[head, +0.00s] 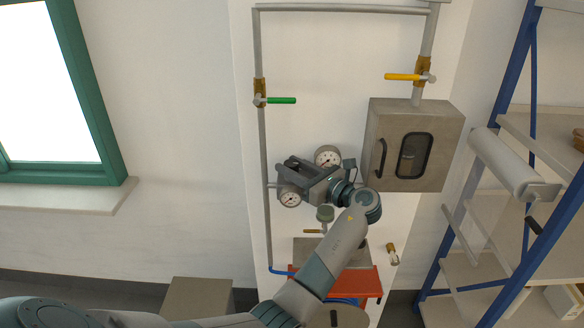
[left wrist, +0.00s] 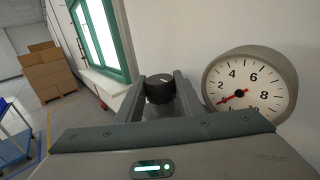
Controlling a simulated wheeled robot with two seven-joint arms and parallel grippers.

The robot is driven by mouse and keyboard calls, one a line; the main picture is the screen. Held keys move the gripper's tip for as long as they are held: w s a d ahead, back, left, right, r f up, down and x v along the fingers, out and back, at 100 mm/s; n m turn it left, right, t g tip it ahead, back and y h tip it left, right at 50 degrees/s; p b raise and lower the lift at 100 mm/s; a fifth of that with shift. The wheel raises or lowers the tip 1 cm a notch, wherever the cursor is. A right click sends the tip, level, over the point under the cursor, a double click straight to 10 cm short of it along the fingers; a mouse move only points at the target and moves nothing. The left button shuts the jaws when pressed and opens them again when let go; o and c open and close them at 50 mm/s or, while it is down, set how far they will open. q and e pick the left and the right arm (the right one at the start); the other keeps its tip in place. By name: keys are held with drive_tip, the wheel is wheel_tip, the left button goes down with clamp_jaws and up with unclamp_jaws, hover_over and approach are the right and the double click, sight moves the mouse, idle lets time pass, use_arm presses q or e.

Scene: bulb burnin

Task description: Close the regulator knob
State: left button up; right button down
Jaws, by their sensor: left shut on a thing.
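The regulator knob (left wrist: 159,88) is a dark round knob with a pale mark on its face, seen between the fingers in the left wrist view. My left gripper (left wrist: 160,92) is shut on it, with one finger on each side. In the head view my left gripper (head: 296,166) is at the pipe panel between two round gauges and hides the knob and most of the regulator body. The upper gauge (head: 328,155) and lower gauge (head: 290,198) have white dials. A large gauge dial (left wrist: 248,88) in the left wrist view has its red needle at the low end. My right gripper is not in view.
A green-handled valve (head: 281,100) and a yellow-handled valve (head: 403,76) sit on the pipes above. A grey box with a window (head: 380,115) is right of my gripper. A blue shelf rack (head: 520,80) stands at the right. A red cart (head: 368,284) is below my arm.

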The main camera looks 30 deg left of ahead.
use_arm(q)
drive_tip(key=shift+f, duration=0.1)
drive_tip(key=o, duration=0.9)
drive_tip(key=shift+o, duration=0.9)
drive_tip(key=shift+s, duration=0.1)
drive_tip(key=shift+r+t, duration=0.25)
drive_tip(key=shift+t, duration=0.05)
drive_tip(key=shift+m, duration=0.3)
